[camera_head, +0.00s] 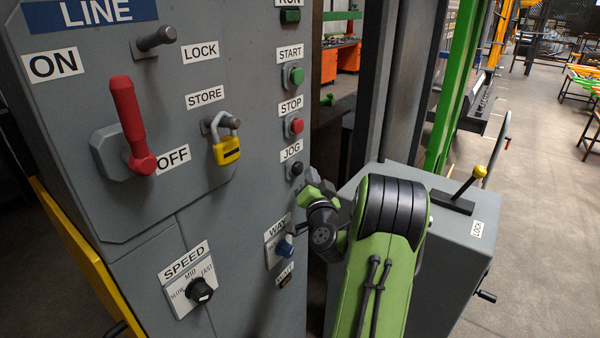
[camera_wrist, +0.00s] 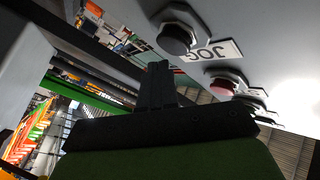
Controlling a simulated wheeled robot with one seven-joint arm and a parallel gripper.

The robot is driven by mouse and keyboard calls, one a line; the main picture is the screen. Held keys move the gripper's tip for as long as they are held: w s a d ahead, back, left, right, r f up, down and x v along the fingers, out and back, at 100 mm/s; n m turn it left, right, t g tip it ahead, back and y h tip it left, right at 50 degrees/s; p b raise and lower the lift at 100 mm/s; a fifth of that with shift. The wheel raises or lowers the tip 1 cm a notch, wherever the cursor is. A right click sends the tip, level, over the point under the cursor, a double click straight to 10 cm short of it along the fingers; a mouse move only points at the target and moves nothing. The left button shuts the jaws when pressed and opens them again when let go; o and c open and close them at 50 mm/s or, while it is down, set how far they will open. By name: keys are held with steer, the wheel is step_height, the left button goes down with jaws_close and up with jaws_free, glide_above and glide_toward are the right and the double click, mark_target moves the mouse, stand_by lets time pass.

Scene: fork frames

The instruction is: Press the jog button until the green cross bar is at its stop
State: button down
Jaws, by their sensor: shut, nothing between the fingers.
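The jog button (camera_head: 296,168) is a dark round knob under the JOG label on the grey cabinet. It also shows in the wrist view (camera_wrist: 176,38), upper middle, with its label beside it. My gripper (camera_head: 301,188) is shut and empty, just below the jog button in the head view. In the wrist view its closed fingertips (camera_wrist: 159,68) appear below the button, with a visible gap in the picture. I cannot tell whether any finger touches the panel. A green horizontal bar (camera_head: 342,15) shows at the top behind the cabinet; I cannot tell whether it is the cross bar, and no stop is clear.
The red stop button (camera_head: 296,126) and green start button (camera_head: 296,76) are above the jog button. The blue WAY knob (camera_head: 284,247) is below, and the SPEED dial (camera_head: 201,290) lower left. A grey box with a yellow-tipped lever (camera_head: 479,172) stands right of my arm.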

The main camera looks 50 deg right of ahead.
steer(key=s+b, duration=0.4)
steer(key=s, duration=0.1)
steer(key=shift+d+b, duration=0.25)
steer(key=shift+b, duration=0.05)
stand_by(0.4)
